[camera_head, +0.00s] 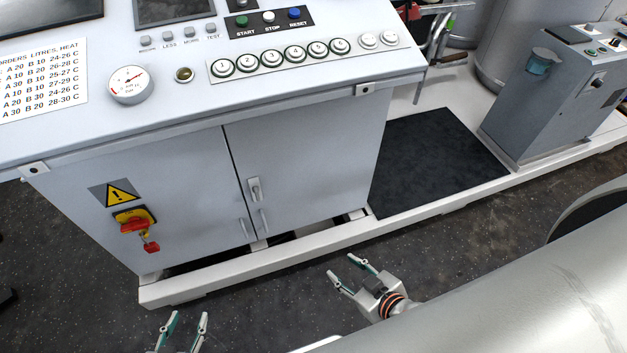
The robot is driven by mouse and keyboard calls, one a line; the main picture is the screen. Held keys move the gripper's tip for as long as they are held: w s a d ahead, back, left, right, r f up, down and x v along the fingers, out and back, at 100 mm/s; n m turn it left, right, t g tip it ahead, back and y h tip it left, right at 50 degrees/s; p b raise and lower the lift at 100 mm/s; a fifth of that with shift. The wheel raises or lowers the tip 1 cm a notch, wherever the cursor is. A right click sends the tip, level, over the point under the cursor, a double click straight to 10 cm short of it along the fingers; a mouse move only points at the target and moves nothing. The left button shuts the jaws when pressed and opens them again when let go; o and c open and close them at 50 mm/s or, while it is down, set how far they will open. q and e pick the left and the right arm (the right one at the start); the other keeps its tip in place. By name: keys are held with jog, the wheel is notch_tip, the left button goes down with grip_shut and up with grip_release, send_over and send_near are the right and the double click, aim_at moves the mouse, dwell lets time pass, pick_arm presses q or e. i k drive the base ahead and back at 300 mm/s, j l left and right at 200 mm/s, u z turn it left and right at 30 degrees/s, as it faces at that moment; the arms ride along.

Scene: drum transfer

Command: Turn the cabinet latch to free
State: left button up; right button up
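The cabinet (310,160) stands ahead of me with two grey doors closed below a sloping control panel. The cabinet latch (255,189) is a small silver handle on a plate on the right-hand door, close to the gap between the doors. It looks roughly upright; its exact angle is too small to tell. My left gripper (188,318) is at the bottom edge of the view, open and empty, below and left of the latch. My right gripper (342,267) is open and empty, below and right of the latch. Both are apart from the cabinet.
A red and yellow rotary switch (133,221) with a red padlock sits on the left door under a warning sign (119,193). A white plinth rail (290,261) runs along the cabinet's foot. A black mat (440,155) lies at the right. A large silver cylinder (520,290) fills the lower right.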

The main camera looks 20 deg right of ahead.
aim_at(256, 189)
jog(key=l+u, duration=0.15)
jog(key=l, duration=0.5)
jog(key=l+u, duration=0.2)
jog(key=l, duration=0.45)
jog(key=k+l+u, duration=0.15)
jog(key=l, duration=0.5)
jog(key=l+u, duration=0.15)
jog(key=l, duration=0.55)
jog(key=k, duration=0.05)
